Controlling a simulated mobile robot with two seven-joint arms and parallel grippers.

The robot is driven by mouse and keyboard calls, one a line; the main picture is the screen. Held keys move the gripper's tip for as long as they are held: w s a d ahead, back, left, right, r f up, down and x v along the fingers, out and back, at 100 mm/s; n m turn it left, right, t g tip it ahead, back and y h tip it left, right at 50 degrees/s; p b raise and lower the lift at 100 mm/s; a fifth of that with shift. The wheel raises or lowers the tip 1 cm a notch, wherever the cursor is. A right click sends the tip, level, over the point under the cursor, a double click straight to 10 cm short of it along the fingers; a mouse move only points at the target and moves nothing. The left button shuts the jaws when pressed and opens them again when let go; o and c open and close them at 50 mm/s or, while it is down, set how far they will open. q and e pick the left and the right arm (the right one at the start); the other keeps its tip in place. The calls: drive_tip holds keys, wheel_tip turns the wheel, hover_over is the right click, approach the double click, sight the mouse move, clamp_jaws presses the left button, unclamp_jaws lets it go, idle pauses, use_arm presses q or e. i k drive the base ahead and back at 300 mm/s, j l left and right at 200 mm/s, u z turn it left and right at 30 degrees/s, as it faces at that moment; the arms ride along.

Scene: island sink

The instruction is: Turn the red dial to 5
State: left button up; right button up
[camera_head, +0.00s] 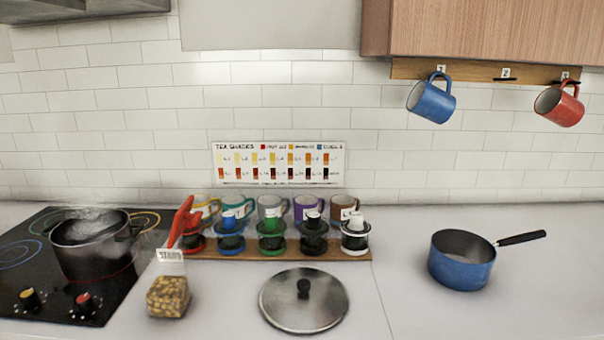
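The red dial (85,301) sits on the front right of the black cooktop (112,290), beside the yellow dial (28,298). Its marks and pointer are too small to read. A steaming dark pot (92,258) stands on the cooktop behind the dials, on a ring that shows red at its edge. Neither of my grippers is in view.
Several mugs and small jars stand on a wooden board (225,252). A blue saucepan (462,268) is at the right. Two mugs hang above. The front right counter is clear.

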sight(85, 302)
drive_tip(key=u, duration=1.4)
